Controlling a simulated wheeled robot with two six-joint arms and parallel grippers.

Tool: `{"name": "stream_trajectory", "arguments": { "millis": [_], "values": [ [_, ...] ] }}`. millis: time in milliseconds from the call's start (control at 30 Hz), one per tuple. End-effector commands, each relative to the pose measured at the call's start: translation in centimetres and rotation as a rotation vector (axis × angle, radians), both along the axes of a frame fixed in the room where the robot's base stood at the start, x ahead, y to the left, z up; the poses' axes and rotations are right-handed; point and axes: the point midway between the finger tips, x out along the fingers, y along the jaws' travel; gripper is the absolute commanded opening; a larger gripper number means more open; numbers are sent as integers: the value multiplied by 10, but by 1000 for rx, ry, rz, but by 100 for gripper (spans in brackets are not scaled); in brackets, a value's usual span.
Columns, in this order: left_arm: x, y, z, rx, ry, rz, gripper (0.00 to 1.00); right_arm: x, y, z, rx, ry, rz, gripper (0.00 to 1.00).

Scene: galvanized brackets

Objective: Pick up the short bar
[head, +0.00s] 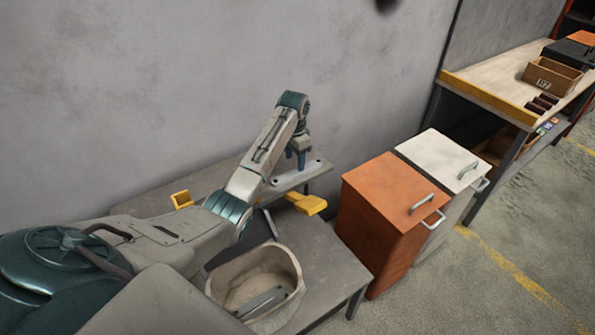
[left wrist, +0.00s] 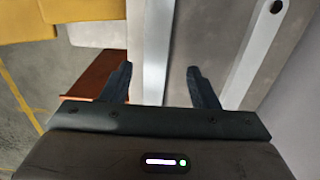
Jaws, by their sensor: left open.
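My left gripper (head: 297,162) reaches over the far table, pointing down, with a pale bar with holes (head: 316,168) close by it. In the left wrist view the left gripper (left wrist: 160,75) is open, and a pale grey bar (left wrist: 157,40) runs between its two fingers. No contact with either finger shows. A second pale bar with a dark hole (left wrist: 262,38) lies to the right, apart from the fingers. My right gripper is not in view.
A beige bin (head: 292,268) with grey metal pieces stands on the nearer table. Yellow blocks (head: 308,204) sit by the far table's edge. An orange cabinet (head: 385,205) and a white cabinet (head: 440,155) stand to the right. A wall closes the back.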

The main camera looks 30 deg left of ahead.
Motion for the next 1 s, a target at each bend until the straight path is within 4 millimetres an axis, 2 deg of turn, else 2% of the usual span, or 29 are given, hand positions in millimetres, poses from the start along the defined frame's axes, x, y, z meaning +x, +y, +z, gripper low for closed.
{"name": "stream_trajectory", "arguments": {
  "millis": [133,300,533,567,833,1000],
  "values": [
    [1,-8,-20,-3,4,-1,55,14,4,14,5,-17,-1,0],
    [1,-7,-40,-1,3,0,55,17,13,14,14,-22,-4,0],
    [1,-7,-43,0,0,-1,55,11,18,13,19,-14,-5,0],
    [1,-7,-43,0,0,-1,53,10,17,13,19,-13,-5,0],
    [1,-7,-42,0,0,-1,0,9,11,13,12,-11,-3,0],
    [2,-6,-41,0,-1,0,0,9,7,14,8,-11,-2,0]
  ]
}}
